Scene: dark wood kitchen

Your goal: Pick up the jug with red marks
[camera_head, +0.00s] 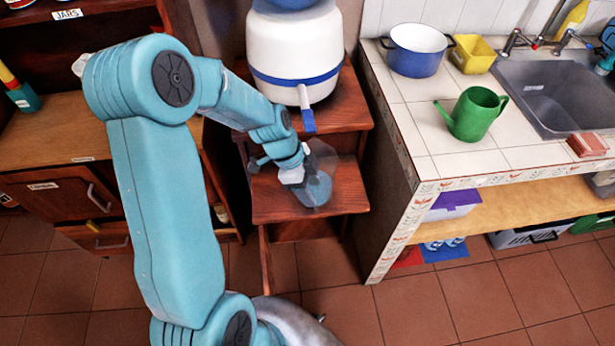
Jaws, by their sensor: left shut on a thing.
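A clear, see-through jug (318,187) is at the lower red-brown wooden shelf of the stand in the middle of the view. Its lower part looks bluish; I cannot make out red marks on it. My left gripper (292,176) reaches in from the left and is shut on the jug's left side. The fingers are small and partly blend with the jug. I cannot tell whether the jug rests on the shelf (266,205) or is held just above it. My right gripper is not in view.
A white dispenser (293,50) with a blue tap (308,121) stands above the jug. At right, a tiled counter (415,130) holds a blue pot (417,62), yellow container (472,58), green watering can (475,115) and sink (560,95). A wooden cabinet (60,195) stands left.

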